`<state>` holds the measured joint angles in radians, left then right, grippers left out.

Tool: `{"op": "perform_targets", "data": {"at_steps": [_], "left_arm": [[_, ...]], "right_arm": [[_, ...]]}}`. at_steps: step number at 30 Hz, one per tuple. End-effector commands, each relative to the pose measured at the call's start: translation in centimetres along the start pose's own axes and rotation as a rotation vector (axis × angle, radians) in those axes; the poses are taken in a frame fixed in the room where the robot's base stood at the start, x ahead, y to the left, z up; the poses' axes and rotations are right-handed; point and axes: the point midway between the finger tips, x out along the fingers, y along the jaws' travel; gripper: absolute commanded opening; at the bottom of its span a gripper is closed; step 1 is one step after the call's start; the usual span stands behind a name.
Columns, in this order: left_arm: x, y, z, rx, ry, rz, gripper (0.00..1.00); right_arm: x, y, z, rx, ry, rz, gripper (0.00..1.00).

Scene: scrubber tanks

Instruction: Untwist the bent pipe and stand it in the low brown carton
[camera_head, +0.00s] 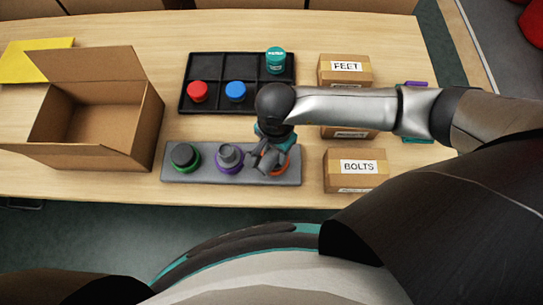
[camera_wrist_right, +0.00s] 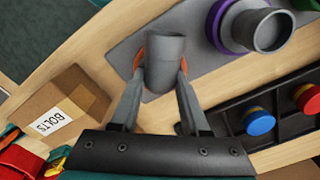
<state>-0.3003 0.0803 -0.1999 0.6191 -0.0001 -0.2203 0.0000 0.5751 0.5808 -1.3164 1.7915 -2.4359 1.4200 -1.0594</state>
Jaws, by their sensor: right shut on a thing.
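The bent pipe (camera_wrist_right: 165,62) is a grey elbow in the right wrist view. It is at the orange ring on the grey base plate (camera_head: 197,172), at the plate's right end in the head view. My right gripper (camera_head: 264,160) is shut on the pipe, one finger on each side; it also shows in the right wrist view (camera_wrist_right: 160,72). The gripper hides most of the pipe in the head view. Whether its thread is engaged cannot be seen. The low brown carton (camera_head: 143,125) stands open at the left, its visible inside empty. My left gripper is not in view.
On the plate are a grey fitting with a purple ring (camera_head: 229,157) and a dark cap with a green ring (camera_head: 185,157). Behind is a black tray (camera_head: 215,66) with red, blue and teal caps. Labelled boxes (camera_head: 357,168) stand right. A yellow sheet (camera_head: 30,58) lies far left.

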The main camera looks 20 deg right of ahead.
Motion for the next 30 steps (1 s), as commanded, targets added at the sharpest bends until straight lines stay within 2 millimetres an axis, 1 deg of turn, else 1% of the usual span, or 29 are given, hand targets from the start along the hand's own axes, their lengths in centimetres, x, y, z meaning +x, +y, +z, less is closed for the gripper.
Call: {"op": "perform_targets", "data": {"at_steps": [1, 6, 16, 24, 30], "left_arm": [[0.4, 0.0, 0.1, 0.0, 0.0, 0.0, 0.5], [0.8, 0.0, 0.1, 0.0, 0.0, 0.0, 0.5], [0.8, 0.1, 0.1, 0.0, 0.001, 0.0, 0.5], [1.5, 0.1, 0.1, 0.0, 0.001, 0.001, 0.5], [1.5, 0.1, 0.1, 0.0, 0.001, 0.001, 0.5]], "right_arm": [[0.8, 0.4, 0.1, -0.03, 0.001, 0.007, 0.0], [0.8, 0.4, 0.1, -0.098, 0.0, 0.007, 0.0], [0.7, 0.4, 0.1, -0.116, 0.0, 0.007, 0.0], [0.8, 0.4, 0.0, -0.224, 0.0, 0.007, 0.0], [0.7, 0.4, 0.1, -0.229, 0.0, 0.007, 0.0]]}}
